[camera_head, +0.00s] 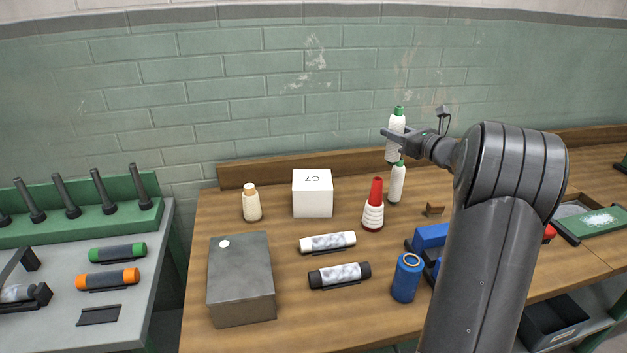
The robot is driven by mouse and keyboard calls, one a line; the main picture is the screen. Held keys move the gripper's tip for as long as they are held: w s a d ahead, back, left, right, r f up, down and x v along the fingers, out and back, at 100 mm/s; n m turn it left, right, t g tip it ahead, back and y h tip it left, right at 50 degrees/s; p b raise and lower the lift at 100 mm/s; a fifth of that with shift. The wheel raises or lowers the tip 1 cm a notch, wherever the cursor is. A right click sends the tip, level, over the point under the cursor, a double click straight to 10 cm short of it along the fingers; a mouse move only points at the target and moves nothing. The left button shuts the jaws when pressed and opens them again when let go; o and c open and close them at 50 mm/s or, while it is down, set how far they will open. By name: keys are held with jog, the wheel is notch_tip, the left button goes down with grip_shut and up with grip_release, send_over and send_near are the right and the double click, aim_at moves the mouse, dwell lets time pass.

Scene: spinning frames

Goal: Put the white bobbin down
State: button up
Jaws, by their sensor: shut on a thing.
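My gripper (392,134) is shut on a white bobbin (396,121) with a green top. It holds the bobbin upright, raised above the back of the wooden bench (330,280). A second white bobbin with a green top (397,184) stands on the bench just below it in the picture. I cannot tell from this view whether the held bobbin's foot is right above that one or behind it. A white bobbin with a red cone top (373,210) stands to the left of the second bobbin. A cream bobbin (251,204) stands further left.
A white box marked C7 (312,194), a grey metal box (240,280), two lying rolls (328,242) (340,275) and a blue spool (406,278) stand on the bench. A grey table with a green peg rack (85,214) is at left. My arm hides some of the right side.

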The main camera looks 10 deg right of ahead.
jog(key=w+a+r+n+g+y, duration=0.15)
jog(key=w+a, duration=0.25)
jog(key=a, duration=0.5)
jog(key=w+a+f, duration=0.6)
jog(key=a+f, duration=0.3)
jog(key=f, duration=0.1)
jog(key=shift+w+f, duration=0.2)
jog(key=shift+f, duration=0.1)
jog(key=shift+a+y, duration=0.1)
jog(key=shift+y, duration=0.15)
jog(key=shift+f, duration=0.2)
jog(key=o, duration=1)
